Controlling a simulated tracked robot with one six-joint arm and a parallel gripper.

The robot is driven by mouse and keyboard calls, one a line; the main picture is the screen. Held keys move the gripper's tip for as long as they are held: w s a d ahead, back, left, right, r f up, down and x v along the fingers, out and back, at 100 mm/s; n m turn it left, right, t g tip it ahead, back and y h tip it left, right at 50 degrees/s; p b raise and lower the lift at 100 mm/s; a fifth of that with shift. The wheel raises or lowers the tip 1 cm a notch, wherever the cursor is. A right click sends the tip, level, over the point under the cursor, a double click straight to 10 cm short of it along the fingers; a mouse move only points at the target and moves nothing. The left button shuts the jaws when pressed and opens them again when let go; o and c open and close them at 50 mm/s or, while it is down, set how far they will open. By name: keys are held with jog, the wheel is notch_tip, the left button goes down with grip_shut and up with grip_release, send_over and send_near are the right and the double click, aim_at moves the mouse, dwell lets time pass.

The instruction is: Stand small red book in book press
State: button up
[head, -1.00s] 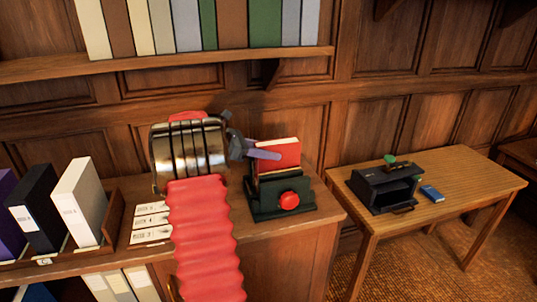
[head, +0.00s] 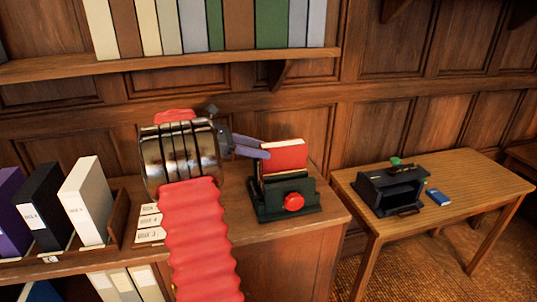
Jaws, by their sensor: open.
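The small red book (head: 286,158) stands upright in the dark green book press (head: 284,200), its pale page edges showing along the top. The press sits near the right end of the wooden cabinet top and has a round red knob (head: 293,202) on its front. My gripper (head: 262,149) is open, its purple-grey fingers pointing right, close to the book's upper left side. I cannot tell whether a finger still touches the book. My arm hides part of the cabinet top to the left.
Black, white and purple binders (head: 86,202) stand in a wooden rack at left, beside labelled cards (head: 150,223). A side table (head: 459,174) at right holds a black device (head: 391,190) and a small blue book (head: 438,197). A shelf of books (head: 205,60) runs above.

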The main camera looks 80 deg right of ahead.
jog(key=v, duration=0.6)
jog(key=shift+d, duration=0.1)
dwell(0.4)
jog(key=w+a+m+t, duration=0.1)
jog(key=w+a+t, duration=0.45)
jog(key=a, duration=0.85)
jog(key=w+a+m+t, duration=0.1)
jog(key=w+a+t, duration=0.4)
jog(key=a, duration=0.9)
jog(key=s+a+f+m+t+y, duration=0.2)
jog(key=a+t+y, duration=0.1)
jog(key=a, duration=1.3)
jog(key=s+a+f+m+t+y, duration=0.2)
jog(key=a+t+y, duration=0.1)
jog(key=a, duration=1.3)
jog(key=shift+s+f+t+y, duration=0.3)
jog(key=shift+f+t+y, duration=0.05)
jog(key=shift+y, duration=0.15)
